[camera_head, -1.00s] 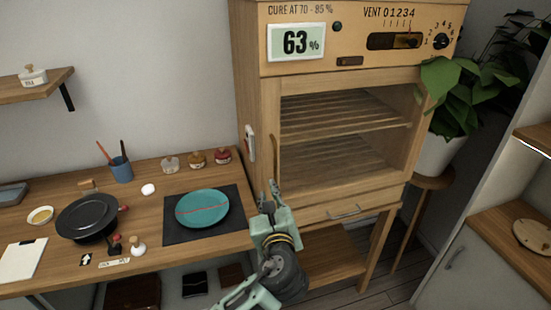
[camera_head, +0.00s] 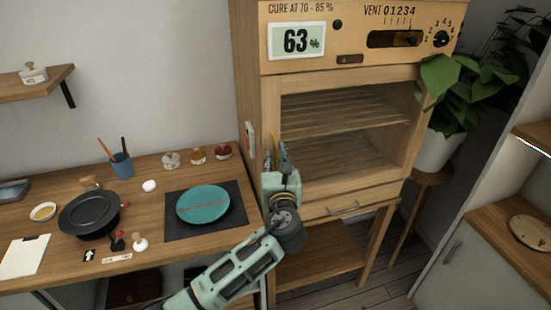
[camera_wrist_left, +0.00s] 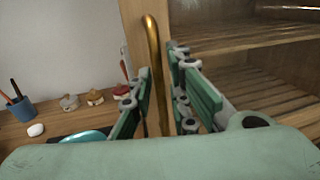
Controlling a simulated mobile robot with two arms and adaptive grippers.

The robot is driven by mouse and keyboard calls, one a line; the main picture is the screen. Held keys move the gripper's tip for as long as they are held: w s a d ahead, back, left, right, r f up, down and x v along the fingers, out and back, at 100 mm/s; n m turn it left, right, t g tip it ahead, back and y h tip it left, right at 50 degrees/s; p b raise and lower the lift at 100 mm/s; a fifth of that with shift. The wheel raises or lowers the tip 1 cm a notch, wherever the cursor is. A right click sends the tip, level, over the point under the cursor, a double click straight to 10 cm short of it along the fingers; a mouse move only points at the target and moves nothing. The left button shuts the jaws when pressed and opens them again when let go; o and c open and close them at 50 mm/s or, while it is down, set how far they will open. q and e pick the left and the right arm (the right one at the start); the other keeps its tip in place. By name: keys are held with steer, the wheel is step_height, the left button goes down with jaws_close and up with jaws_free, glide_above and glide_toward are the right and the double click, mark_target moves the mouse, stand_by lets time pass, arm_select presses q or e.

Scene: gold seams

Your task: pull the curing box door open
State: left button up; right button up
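The wooden curing box (camera_head: 345,20) stands right of the workbench. Its door (camera_head: 340,80) looks shut, with shelves visible through its large pane. The upright brass door handle (camera_wrist_left: 153,50) is near the door's left edge. My left gripper (camera_head: 276,157) is raised in front of that edge, its fingers pointing up toward the handle. In the left wrist view, the gripper is open with a finger on each side of the handle, apart from it as far as I can tell. The handle's lower end is hidden behind the gripper. My right gripper is not in view.
The workbench (camera_head: 150,210) on the left holds a teal plate (camera_head: 203,204) on a dark mat, a black pan (camera_head: 90,212), a blue cup (camera_head: 122,166) and several jars. A potted plant (camera_head: 437,150) on a stool stands close to the box's right side.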

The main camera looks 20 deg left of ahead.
arm_select(q)
steer(key=shift+c, duration=0.5)
jaws_close()
